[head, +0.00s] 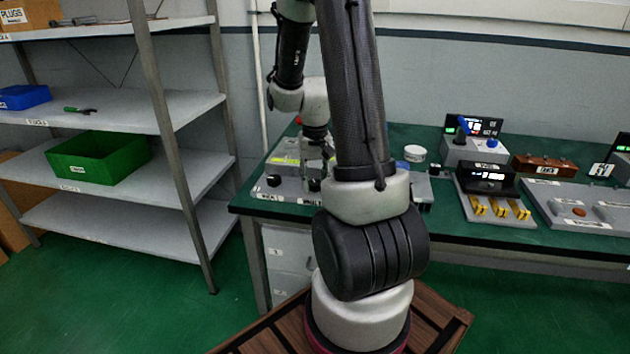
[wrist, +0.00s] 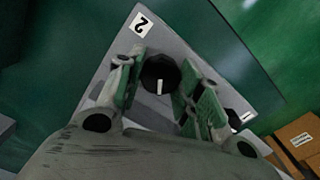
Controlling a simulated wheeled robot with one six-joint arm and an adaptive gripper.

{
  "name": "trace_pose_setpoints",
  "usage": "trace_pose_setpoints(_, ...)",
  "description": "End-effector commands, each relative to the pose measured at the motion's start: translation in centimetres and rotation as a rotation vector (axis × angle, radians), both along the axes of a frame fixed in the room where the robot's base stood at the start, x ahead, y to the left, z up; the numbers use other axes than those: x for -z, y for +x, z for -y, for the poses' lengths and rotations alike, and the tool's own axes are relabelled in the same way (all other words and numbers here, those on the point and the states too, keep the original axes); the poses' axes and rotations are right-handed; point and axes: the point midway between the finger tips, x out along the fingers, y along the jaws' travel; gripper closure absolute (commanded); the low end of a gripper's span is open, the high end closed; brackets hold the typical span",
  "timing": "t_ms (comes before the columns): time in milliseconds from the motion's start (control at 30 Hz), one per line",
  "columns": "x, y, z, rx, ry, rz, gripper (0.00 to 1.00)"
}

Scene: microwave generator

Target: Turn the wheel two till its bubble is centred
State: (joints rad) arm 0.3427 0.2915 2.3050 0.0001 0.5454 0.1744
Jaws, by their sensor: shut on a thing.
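In the wrist view a black round wheel (wrist: 158,70) with a white mark stands on a grey plate (wrist: 187,42). A label reading 2 (wrist: 140,23) lies near it at the plate's upper corner, and a label 1 sits at the far right. My gripper (wrist: 163,74) has its green-padded fingers on either side of the wheel, shut on it. The white mark points toward the bottom of the picture. In the head view my gripper is over the left part of the green bench, partly behind my arm. No bubble can be made out.
The green bench (head: 432,215) also carries a grey unit with blue-topped controls (head: 470,152), a panel with yellow levers (head: 497,208), a brown block (head: 545,166) and a white round tub (head: 415,153). A shelf rack (head: 170,120) with a green bin (head: 98,158) stands at left.

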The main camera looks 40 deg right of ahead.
Motion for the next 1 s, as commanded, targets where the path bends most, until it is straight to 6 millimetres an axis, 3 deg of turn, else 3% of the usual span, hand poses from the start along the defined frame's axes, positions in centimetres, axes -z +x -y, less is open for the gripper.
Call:
trace_pose_setpoints(600,-0.05,0.07,-0.05,-0.528,-0.001,0.002,0.88)
trace_pose_setpoints(1000,-0.06,0.09,-0.05,-0.678,-0.002,0.001,0.88)
